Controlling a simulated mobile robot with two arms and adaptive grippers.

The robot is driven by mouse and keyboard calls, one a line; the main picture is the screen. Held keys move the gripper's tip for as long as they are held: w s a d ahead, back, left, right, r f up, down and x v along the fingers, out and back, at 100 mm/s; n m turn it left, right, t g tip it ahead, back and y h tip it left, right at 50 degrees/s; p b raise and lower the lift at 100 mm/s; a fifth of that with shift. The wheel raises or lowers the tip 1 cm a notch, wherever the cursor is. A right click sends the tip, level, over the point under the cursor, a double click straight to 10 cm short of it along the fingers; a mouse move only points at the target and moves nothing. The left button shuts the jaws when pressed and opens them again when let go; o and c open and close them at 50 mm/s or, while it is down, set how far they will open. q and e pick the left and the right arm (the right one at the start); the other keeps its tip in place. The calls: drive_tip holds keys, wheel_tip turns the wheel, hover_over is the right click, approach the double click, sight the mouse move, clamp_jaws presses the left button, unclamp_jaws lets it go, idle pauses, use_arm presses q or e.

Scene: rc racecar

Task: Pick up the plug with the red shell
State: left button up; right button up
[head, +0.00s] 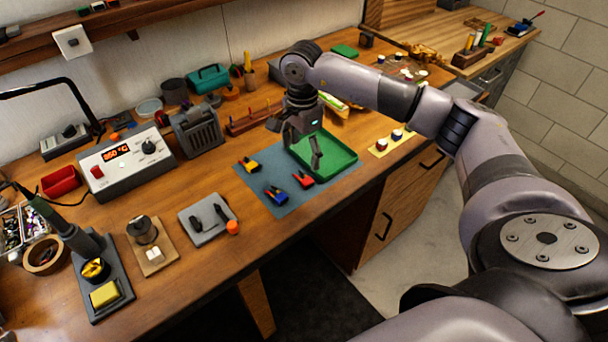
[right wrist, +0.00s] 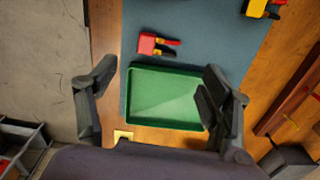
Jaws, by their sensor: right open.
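The plug with the red shell (head: 304,179) lies on the blue-grey mat (head: 292,206), just left of the green tray (head: 345,157) in the head view. My right gripper (head: 297,152) is open and empty, hanging over the tray's left part. Its two fingers (right wrist: 155,92) frame the tray in the right wrist view; the red plug is beyond the fingertips. My left gripper is not in view.
A yellow plug (head: 249,164) and a blue plug (head: 275,195) lie on the same mat. A grey fixture (head: 207,218) and a soldering station (head: 124,161) stand to the left. A wooden rack (head: 254,117) stands behind the mat. The bench's front edge is near.

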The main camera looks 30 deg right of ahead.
sight(303, 177)
wheel_tip(303, 177, down, 3)
drive_tip(key=shift+f+p, duration=0.1)
drive_tip(key=shift+p, duration=0.4)
wheel_tip(303, 177, down, 4)
drive_tip(key=shift+s+r+p, duration=0.15)
drive_tip(key=shift+r+p, duration=0.05)
drive_tip(key=shift+p, duration=0.8)
drive_tip(key=shift+f, duration=0.55)
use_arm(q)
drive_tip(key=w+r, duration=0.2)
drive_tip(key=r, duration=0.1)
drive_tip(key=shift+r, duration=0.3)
use_arm(e)
drive_tip(key=shift+c, duration=0.5)
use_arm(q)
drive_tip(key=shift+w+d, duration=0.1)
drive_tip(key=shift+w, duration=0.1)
use_arm(e)
drive_tip(key=c, duration=0.8)
